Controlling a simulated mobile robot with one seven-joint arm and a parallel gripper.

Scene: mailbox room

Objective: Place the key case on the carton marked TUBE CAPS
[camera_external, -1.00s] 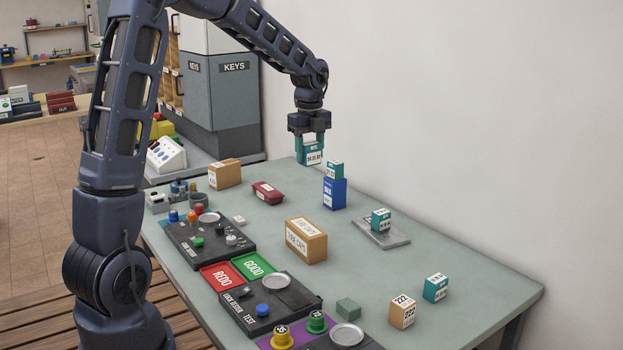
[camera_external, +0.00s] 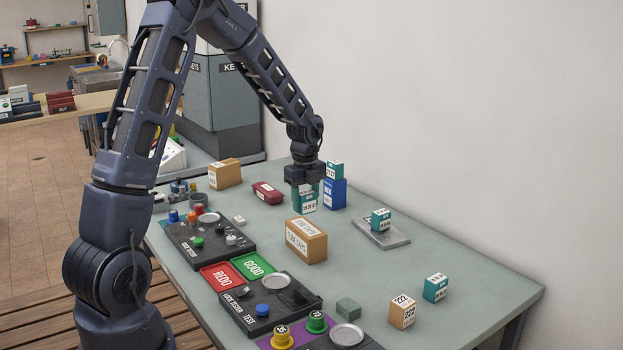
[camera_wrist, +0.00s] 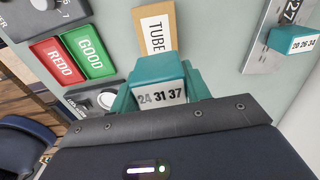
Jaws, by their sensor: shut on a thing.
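My gripper (camera_external: 305,192) is shut on the key case, a small teal box (camera_external: 307,204) with a white number label. In the wrist view, the key case (camera_wrist: 158,70) shows the label 24 31 37 between my fingers (camera_wrist: 160,95). The tan carton marked TUBE CAPS (camera_external: 306,241) stands on the table, in front of the held case in the external view. Its white top label also shows in the wrist view (camera_wrist: 156,32), just beyond the case. The case is apart from the carton's top, on its far side. Its exact height is unclear.
A blue box (camera_external: 334,195) with a teal box (camera_external: 334,169) on top stands close right of my gripper. A dark red case (camera_external: 267,192) lies to the left. A grey plate (camera_external: 393,240) bears another teal box. The green GOOD tray (camera_external: 254,266) is nearer the front.

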